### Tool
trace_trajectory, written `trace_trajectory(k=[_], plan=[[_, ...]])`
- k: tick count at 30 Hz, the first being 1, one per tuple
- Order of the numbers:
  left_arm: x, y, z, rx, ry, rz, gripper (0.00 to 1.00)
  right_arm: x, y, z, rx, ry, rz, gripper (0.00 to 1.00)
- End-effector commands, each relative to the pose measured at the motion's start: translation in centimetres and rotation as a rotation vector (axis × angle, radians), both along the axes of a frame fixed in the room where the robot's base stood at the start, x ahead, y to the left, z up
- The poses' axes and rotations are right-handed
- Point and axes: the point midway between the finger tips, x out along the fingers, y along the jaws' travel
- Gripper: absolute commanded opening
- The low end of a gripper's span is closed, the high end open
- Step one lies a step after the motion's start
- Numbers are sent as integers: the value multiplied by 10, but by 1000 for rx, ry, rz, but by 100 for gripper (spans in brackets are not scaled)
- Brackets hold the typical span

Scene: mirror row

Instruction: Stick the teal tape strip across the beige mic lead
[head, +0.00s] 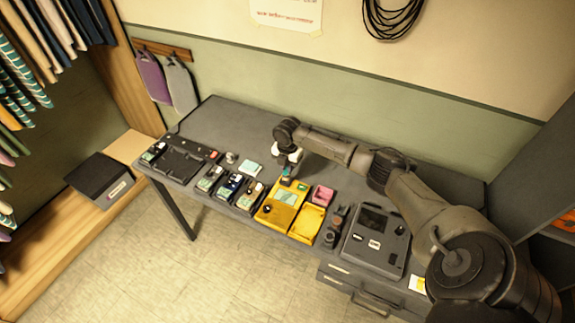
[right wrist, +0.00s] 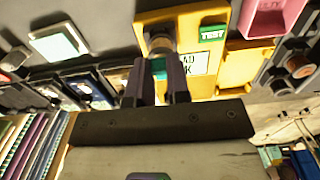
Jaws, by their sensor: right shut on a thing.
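My right gripper (head: 286,172) is over the back of the yellow tester case, at the middle of the table. In the right wrist view its two dark fingers (right wrist: 160,72) are shut on a small teal piece (right wrist: 159,65), which I take to be the teal tape strip. It also shows as a teal spot in the head view (head: 287,174). I cannot make out the beige mic lead for certain. My left gripper is not in view.
A pink box (head: 323,194) and a yellow tray (head: 307,222) are right of the gripper. A dark case (head: 376,240) stands farther right. Several small devices and a black tray (head: 180,165) are on the left. The table's back left is clear.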

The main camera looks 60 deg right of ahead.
Motion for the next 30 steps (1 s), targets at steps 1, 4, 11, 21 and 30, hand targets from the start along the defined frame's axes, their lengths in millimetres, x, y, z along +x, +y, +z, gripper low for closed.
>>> trace_trajectory(k=[1,4,11,21,30], plan=[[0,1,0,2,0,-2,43,0,0,0,0,0,0,0],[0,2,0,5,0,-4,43,0,0,0,0,0,0,0],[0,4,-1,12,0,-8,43,0,0,-2,0,0,0,0],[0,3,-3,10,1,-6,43,0,0,-6,0,1,0,0],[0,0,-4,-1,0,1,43,0,0,-9,0,1,0,0]])
